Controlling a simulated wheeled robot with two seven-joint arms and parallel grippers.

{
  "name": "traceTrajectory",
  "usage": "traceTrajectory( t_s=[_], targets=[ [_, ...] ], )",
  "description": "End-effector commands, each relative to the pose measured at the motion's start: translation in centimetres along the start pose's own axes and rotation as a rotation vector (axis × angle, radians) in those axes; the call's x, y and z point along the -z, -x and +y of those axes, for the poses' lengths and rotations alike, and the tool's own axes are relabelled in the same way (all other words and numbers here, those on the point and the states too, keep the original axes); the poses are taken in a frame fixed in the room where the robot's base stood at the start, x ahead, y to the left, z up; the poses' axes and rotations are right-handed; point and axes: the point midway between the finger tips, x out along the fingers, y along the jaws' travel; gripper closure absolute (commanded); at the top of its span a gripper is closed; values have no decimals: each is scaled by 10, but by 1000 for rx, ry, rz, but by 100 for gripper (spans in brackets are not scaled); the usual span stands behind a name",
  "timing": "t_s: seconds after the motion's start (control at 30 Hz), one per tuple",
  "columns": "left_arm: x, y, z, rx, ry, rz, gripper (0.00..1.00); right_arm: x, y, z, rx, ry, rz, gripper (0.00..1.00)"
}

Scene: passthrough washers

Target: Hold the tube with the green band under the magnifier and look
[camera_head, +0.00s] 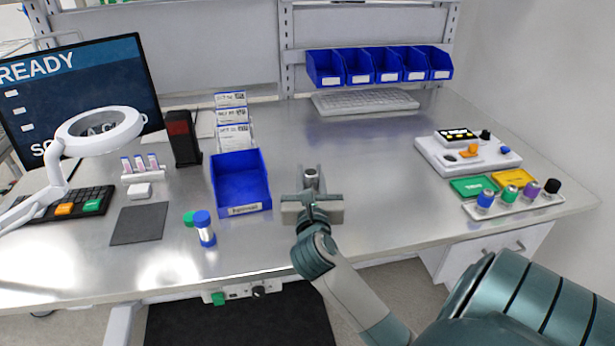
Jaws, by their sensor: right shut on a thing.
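The magnifier (72,131) is a white ring on a white arm at the left, above the bench and in front of the monitor. My right gripper (311,180) is over the middle of the bench, right of the blue bin and well away from the magnifier. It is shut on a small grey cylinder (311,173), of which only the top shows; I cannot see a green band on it. My left gripper is not in view.
A blue bin (241,209) stands left of the gripper. A rack with coloured caps (518,208) stands at right.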

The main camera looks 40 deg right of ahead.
Motion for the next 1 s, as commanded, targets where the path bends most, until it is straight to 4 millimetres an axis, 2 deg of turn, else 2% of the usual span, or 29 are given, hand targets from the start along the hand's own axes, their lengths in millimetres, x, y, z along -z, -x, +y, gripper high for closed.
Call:
traceTrajectory(
  t_s=[0.37, 0.57, 0.77, 1.0],
  targets=[
    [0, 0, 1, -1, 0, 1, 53, 1, 3, 4, -12, 0, 0, 98],
    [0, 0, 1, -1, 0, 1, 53, 7, 26, 28, -102, 0, 2, 98],
    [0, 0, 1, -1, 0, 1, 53, 22, 80, 74, -292, 2, 3, 98],
    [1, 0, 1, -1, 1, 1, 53, 42, 169, 123, -552, 1, 4, 98]
  ],
)
